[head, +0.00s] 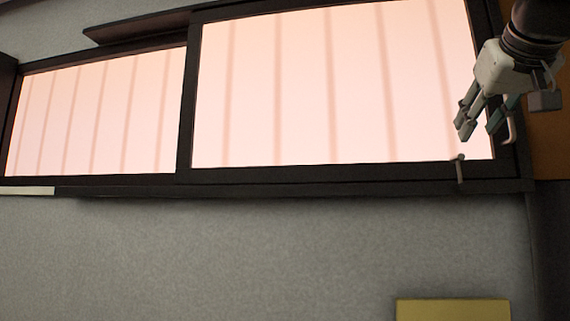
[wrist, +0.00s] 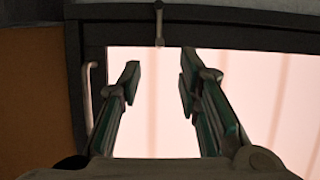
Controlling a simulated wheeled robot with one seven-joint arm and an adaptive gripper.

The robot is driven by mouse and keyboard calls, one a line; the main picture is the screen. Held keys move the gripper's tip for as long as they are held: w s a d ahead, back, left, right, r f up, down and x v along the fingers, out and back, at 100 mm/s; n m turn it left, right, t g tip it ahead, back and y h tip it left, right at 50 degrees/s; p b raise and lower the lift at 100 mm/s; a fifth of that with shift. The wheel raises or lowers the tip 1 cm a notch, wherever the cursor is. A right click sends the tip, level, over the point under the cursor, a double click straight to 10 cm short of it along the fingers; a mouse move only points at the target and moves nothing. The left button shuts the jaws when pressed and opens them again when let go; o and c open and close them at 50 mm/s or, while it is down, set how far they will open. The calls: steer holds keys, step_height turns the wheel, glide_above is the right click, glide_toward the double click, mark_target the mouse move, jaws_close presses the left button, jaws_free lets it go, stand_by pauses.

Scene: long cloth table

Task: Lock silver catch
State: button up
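The silver catch (head: 460,169) is a small thin lever with a knob, on the bottom rail of the right window sash near its right end. It hangs downward across the dark frame in the head view. In the wrist view the catch (wrist: 159,24) shows at the top, beyond the fingertips and lined up with the gap between them. My gripper (head: 479,125) is in front of the lower right corner of the pane, just above the catch and apart from it. Its two fingers (wrist: 160,66) are spread with nothing between them.
A pale curved handle (head: 509,128) sits on the right side of the dark window frame (head: 330,174), close to my fingers; it also shows in the wrist view (wrist: 88,92). An orange-brown panel (head: 552,140) is at the right. A yellow block (head: 452,309) is low down. The grey wall below is clear.

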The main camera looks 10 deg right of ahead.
mark_target(460, 154)
steer(key=x, duration=1)
steer(key=shift+s, duration=0.1)
jaws_close()
